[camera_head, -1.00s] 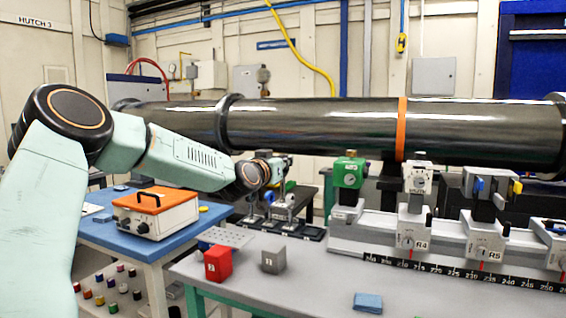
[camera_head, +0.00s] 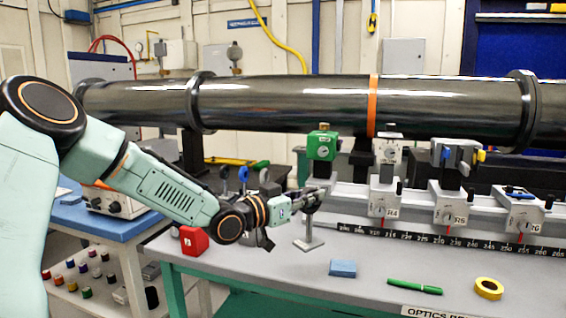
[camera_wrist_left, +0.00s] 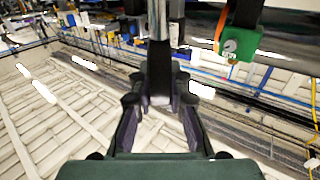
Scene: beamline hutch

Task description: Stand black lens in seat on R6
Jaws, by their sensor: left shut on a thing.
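The lens's upper part is mostly hidden by the fingers. In the left wrist view the dark post (camera_wrist_left: 159,70) stands between both fingers. The carriage R6 (camera_head: 522,215) is at the right end of the rail, well to the right of the gripper. A blue part shows on its top; its seat is not clear from here. My right gripper is not in view.
Carriages R4 (camera_head: 384,195) and R5 (camera_head: 449,205) carry devices between the gripper and R6. A green device (camera_head: 322,145) stands close behind the gripper. A blue block (camera_head: 343,268), a green marker (camera_head: 414,287) and yellow tape (camera_head: 489,288) lie on the front bench.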

